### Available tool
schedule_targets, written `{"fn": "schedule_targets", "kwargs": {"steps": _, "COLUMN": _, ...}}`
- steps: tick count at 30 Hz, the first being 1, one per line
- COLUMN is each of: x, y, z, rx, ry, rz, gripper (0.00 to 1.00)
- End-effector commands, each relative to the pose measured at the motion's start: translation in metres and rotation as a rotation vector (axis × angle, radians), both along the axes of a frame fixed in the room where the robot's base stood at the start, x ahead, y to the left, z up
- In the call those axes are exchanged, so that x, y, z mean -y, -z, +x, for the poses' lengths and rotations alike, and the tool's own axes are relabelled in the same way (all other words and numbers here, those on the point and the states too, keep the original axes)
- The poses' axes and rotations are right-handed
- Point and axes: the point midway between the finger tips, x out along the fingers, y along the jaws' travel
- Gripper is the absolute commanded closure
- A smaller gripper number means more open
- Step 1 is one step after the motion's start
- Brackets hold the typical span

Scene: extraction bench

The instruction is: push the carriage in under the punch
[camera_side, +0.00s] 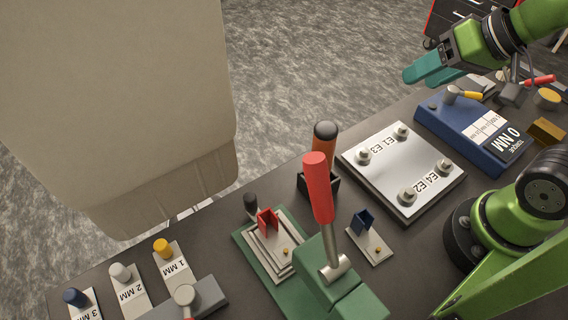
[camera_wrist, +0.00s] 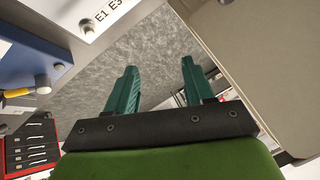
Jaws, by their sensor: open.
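The green press (camera_side: 330,285), with a red-handled lever (camera_side: 319,190) standing up, is at the front middle of the bench in the side view. On its green base plate lies a stepped light-grey carriage (camera_side: 262,251) carrying a red holder (camera_side: 268,221), with a black knob (camera_side: 251,201) at its far end. The carriage lies to the left of the press body; the punch tip is hidden. My gripper (camera_side: 438,74) is at the upper right, beyond the bench's far edge and well away from the carriage. In the wrist view its teal fingers (camera_wrist: 160,66) are apart and empty.
A light plate with bolts (camera_side: 402,170) and a blue torque tester (camera_side: 475,130) lie between my gripper and the press. An orange-handled tool (camera_side: 324,147) stands in a black holder behind the lever. A small plate with a blue holder (camera_side: 370,245) is right of the press.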

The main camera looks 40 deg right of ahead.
Motion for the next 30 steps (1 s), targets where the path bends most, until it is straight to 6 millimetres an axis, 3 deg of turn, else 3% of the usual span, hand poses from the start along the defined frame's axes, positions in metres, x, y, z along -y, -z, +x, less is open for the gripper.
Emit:
{"fn": "schedule_targets", "kwargs": {"steps": 4, "x": -0.015, "y": 0.014, "z": 0.013, "rx": -0.088, "ry": -0.062, "rz": -0.009, "gripper": 0.47}}
{"fn": "schedule_targets", "kwargs": {"steps": 8, "x": -0.043, "y": 0.015, "z": 0.043, "rx": -0.192, "ry": -0.131, "rz": -0.014, "gripper": 0.47}}
{"fn": "schedule_targets", "kwargs": {"steps": 18, "x": -0.147, "y": 0.039, "z": 0.114, "rx": -0.543, "ry": -0.175, "rz": 0.012, "gripper": 0.47}}
{"fn": "schedule_targets", "kwargs": {"steps": 24, "x": -0.218, "y": 0.068, "z": 0.139, "rx": -0.765, "ry": -0.106, "rz": 0.014, "gripper": 0.47}}
{"fn": "schedule_targets", "kwargs": {"steps": 27, "x": -0.246, "y": 0.077, "z": 0.145, "rx": -0.859, "ry": -0.040, "rz": 0.018, "gripper": 0.47}}
{"fn": "schedule_targets", "kwargs": {"steps": 30, "x": -0.261, "y": 0.074, "z": 0.150, "rx": -0.919, "ry": 0.035, "rz": 0.035, "gripper": 0.47}}
